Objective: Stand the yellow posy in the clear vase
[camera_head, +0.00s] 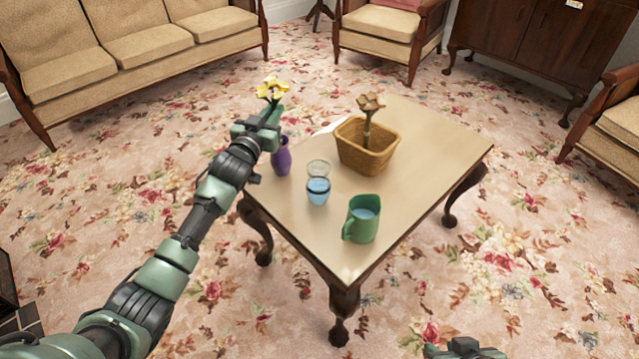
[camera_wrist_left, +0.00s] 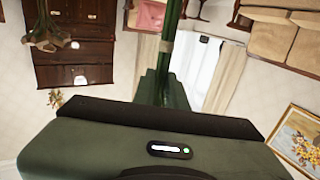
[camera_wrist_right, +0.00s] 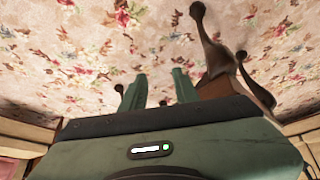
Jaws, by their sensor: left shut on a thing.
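The yellow posy (camera_head: 272,90) is upright above the table's far left edge. My left gripper (camera_head: 268,116) is shut on its stem, which also shows in the left wrist view (camera_wrist_left: 171,45). The clear vase (camera_head: 318,183), with blue water in it, stands on the table to the right of and nearer than my left gripper. My right gripper (camera_wrist_right: 158,88) is open and empty, low in front of the table; only a bit of that arm shows at the bottom of the head view.
On the table (camera_head: 430,140) a purple vase (camera_head: 282,158) stands just below my left gripper. A wicker basket (camera_head: 365,153) holding a brown flower (camera_head: 368,108) is behind and right of the clear vase. A green mug (camera_head: 361,222) stands near the front. The table's right side is bare.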

